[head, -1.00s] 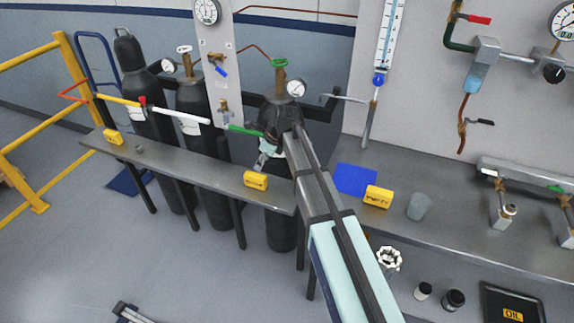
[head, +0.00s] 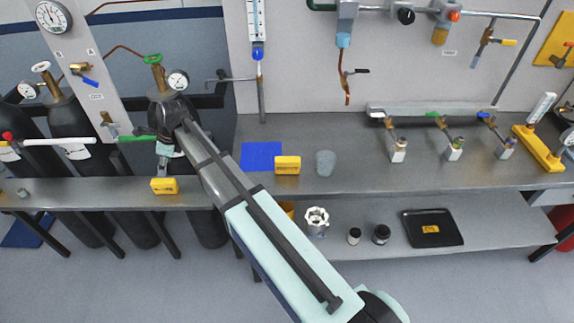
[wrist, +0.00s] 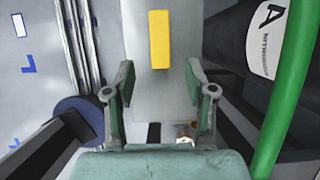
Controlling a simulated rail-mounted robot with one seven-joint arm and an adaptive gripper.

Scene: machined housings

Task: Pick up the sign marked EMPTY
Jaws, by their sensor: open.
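One sign (head: 164,186) lies on the narrow grey shelf, and another sign (head: 287,165) lies on the wider bench beside a blue sheet. Their lettering is too small to read surely, so I cannot tell which is marked EMPTY. My gripper (head: 164,152) is near the gas cylinder, just behind the shelf sign in the picture. In the wrist view my gripper (wrist: 160,85) is open and empty. A yellow sign (wrist: 159,40) lies on the grey surface beyond the fingertips, roughly centred between them, with no lettering visible.
Black gas cylinders (head: 78,130) stand behind the narrow shelf (head: 105,194). A green bar (wrist: 290,90) runs close along the right in the wrist view. The blue sheet (head: 262,156) and a grey cup (head: 325,163) are on the bench. Valves stand farther right.

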